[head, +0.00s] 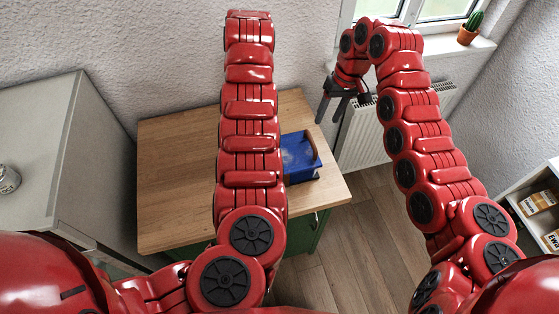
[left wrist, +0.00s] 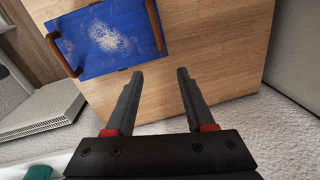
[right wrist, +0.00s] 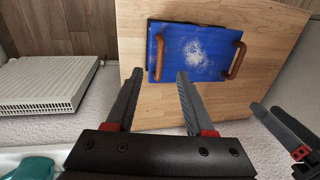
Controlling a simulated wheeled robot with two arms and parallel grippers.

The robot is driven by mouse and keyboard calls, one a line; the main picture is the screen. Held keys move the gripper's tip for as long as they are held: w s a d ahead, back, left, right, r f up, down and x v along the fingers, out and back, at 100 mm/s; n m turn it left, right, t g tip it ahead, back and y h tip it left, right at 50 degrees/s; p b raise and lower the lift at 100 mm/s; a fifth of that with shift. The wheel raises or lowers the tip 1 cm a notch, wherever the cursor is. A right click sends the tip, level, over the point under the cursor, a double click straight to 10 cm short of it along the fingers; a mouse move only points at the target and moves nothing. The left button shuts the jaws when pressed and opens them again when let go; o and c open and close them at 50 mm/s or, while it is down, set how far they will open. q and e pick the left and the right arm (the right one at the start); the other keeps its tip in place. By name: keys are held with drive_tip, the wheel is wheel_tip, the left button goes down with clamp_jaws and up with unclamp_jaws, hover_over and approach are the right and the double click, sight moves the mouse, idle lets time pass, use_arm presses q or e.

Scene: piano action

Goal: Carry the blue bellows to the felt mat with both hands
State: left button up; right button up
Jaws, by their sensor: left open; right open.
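The blue bellows (head: 298,152) lies on the wooden worktop near its right edge, partly hidden by my left arm. In the left wrist view the bellows (left wrist: 85,60) has pale specks on top and a brown handle on each of two opposite sides. My right gripper (head: 335,103) is open and empty, beyond the worktop's right edge by the radiator. In the right wrist view the bellows (right wrist: 205,68) lies beyond its fingertips. My left gripper (right wrist: 268,108) is open and empty; the head view hides it. I cannot make out a felt mat.
The worktop (head: 180,170) is bare left of my left arm. A grey cabinet (head: 95,150) stands at the left with a jar (head: 8,180) on it. A radiator (head: 365,130) is under the window, a potted cactus (head: 468,35) on the sill, and a shelf (head: 545,180) at the right.

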sight(314, 146)
use_arm(q)
drive_tip(key=f, duration=0.4)
drive_tip(key=a+f, duration=0.1)
drive_tip(key=f, duration=0.9)
drive_tip(key=shift+s+a, duration=0.2)
drive_tip(key=shift+a, duration=0.15)
use_arm(e)
drive_tip(key=a+f, duration=0.1)
drive_tip(key=f, duration=0.8)
drive_tip(key=s+a+f, duration=0.1)
drive_tip(key=f, duration=0.3)
drive_tip(key=shift+a+f, duration=0.35)
drive_tip(key=shift+f, duration=0.05)
use_arm(q)
clamp_jaws()
use_arm(e)
clamp_jaws()
use_arm(q)
drive_tip(key=shift+r, duration=0.1)
